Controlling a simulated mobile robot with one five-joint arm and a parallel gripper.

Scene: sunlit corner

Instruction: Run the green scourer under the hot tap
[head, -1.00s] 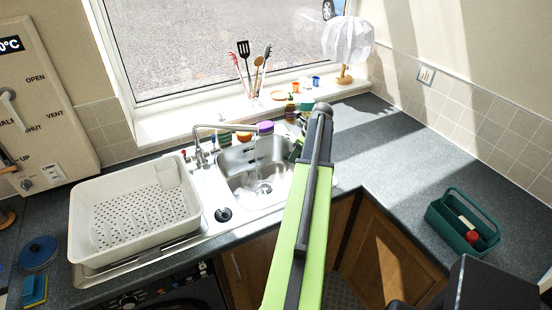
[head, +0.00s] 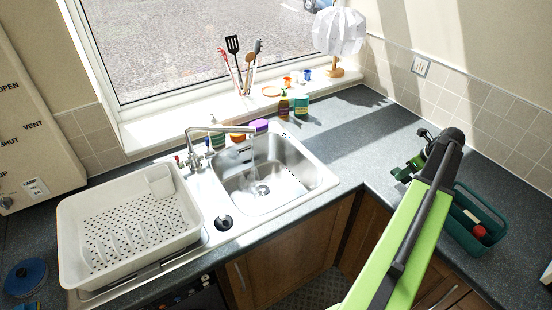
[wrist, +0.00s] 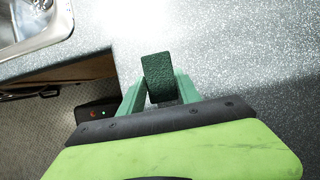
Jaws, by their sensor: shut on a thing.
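My gripper (head: 402,170) is over the right-hand worktop, to the right of the sink and beside the green caddy. In the wrist view its green fingers (wrist: 158,88) are shut on a dark green, rough-faced block, the scourer (wrist: 158,72). In the head view I cannot clearly separate the scourer from the fingers. The chrome tap (head: 222,131) arches over the steel sink (head: 300,172). A stream of water (head: 254,155) falls from its spout into the bowl. A red-topped handle (head: 178,160) stands at the tap's left. The scourer is well apart from the water.
A white dish rack (head: 75,225) stands left of the sink. A dark green caddy (head: 462,236) with a red-topped item stands on the right worktop. Bottles and a teal pot (head: 301,105) stand behind the sink. The worktop between sink and caddy (head: 365,150) is clear.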

